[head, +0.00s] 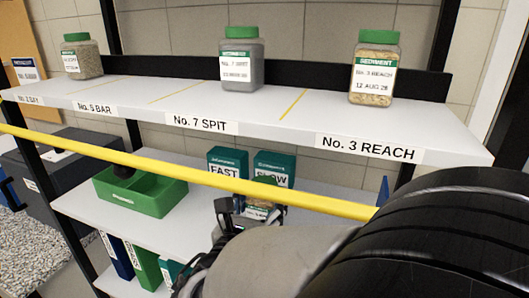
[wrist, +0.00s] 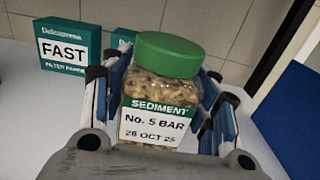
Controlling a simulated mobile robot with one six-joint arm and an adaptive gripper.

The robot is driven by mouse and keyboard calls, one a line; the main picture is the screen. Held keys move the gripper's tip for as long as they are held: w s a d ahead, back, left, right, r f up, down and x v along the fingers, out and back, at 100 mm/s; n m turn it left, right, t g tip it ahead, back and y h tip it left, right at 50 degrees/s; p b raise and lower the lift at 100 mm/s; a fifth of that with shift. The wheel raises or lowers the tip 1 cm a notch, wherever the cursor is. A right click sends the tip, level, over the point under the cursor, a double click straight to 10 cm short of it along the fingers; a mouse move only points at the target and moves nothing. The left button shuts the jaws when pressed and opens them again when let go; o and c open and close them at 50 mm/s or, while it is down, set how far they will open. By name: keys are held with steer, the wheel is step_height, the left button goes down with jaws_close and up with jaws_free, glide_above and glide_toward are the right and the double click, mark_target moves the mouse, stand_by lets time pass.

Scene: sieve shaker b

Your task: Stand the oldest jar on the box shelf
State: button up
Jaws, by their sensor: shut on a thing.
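My gripper (head: 250,209) is shut on a sediment jar (wrist: 155,122) with a green lid and brown grainy contents. Its label reads No. 5 BAR, 26 OCT 25. The held jar (head: 262,212) is upright or slightly tilted over the lower shelf (head: 85,205), which carries the filter paper boxes. It is in front of the SLOW box (head: 275,166) and right of the FAST box (head: 227,160). The fingers hide its sides, and its base is hidden, so I cannot tell whether it touches the shelf. On the upper shelf stand the No. 7 SPIT jar (head: 241,62), the No. 3 REACH jar (head: 374,72) and another jar (head: 83,58) at left.
A yellow bar (head: 150,165) runs across the front between the shelves. A green tray (head: 150,200) stands left on the lower shelf. The upper shelf's No. 5 BAR bay (head: 125,93) is empty. A blue panel (wrist: 295,115) is at the right of the wrist view.

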mark_target(264, 213)
steer(key=shift+f+b, duration=0.65)
steer(key=shift+f, duration=1.2)
steer(key=shift+d, duration=0.1)
steer(key=shift+f, duration=0.15)
steer(key=o, duration=1.4)
